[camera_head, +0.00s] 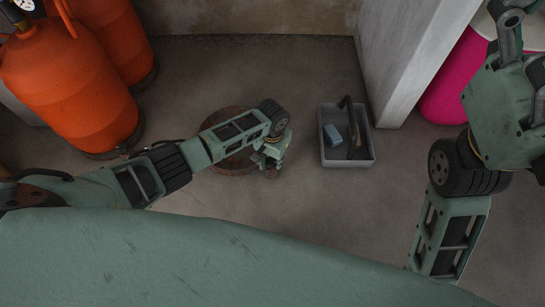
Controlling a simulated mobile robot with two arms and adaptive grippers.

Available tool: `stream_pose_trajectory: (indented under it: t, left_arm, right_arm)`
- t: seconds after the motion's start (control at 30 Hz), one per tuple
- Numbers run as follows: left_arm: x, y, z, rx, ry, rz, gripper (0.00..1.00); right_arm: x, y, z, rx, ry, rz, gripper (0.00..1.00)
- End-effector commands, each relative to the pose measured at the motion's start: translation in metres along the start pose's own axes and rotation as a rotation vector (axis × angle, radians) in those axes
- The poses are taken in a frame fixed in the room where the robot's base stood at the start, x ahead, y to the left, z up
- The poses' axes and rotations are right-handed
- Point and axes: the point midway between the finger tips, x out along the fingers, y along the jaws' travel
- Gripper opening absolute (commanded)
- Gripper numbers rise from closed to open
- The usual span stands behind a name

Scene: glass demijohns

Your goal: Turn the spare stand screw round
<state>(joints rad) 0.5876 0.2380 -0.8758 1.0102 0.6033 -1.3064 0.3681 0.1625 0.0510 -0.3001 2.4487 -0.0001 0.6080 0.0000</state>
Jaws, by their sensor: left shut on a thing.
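My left gripper (268,158) points down over a round brown stand (230,167) on the floor, near the stand's right edge. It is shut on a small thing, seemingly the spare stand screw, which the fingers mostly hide. I cannot make out the screw's shape or how far it is turned. My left forearm covers much of the stand. My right gripper (508,35) is at the upper right, partly cut off by the frame, with its fingertips not clearly seen.
Orange gas cylinders (68,80) stand at upper left. A pale panel (405,60) and a bright pink object (455,85) are at upper right. Floor between stand and crate is clear.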

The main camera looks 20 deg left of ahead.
Motion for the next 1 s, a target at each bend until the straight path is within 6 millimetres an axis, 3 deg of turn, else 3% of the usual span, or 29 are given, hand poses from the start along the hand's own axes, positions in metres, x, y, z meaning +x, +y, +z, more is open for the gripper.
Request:
stream_pose_trajectory:
  t: [0.13,0.17,0.3,0.67,0.87,1.0]
  left_arm:
    - [0.000,0.007,0.002,0.004,-0.006,0.012,0.02]
    - [0.000,0.007,0.002,0.004,-0.006,0.012,0.31]
    - [0.001,0.006,0.003,0.003,-0.009,0.011,0.42]
    - [-0.003,0.002,0.002,0.002,-0.007,0.005,0.42]
    - [-0.029,0.002,0.002,0.002,-0.004,0.005,0.42]
    - [-0.059,0.003,0.001,0.003,-0.004,0.006,0.42]
  right_arm:
    - [0.000,0.000,0.000,0.000,0.000,0.000,0.85]
    - [0.000,0.000,0.000,0.000,0.000,0.000,0.85]
    - [0.000,0.000,0.000,0.000,0.001,-0.001,0.85]
    - [0.001,0.000,0.000,0.000,0.000,-0.001,0.85]
    - [0.000,0.000,0.000,0.000,0.000,-0.001,0.85]
    - [0.000,0.000,0.000,0.000,0.000,-0.001,0.85]
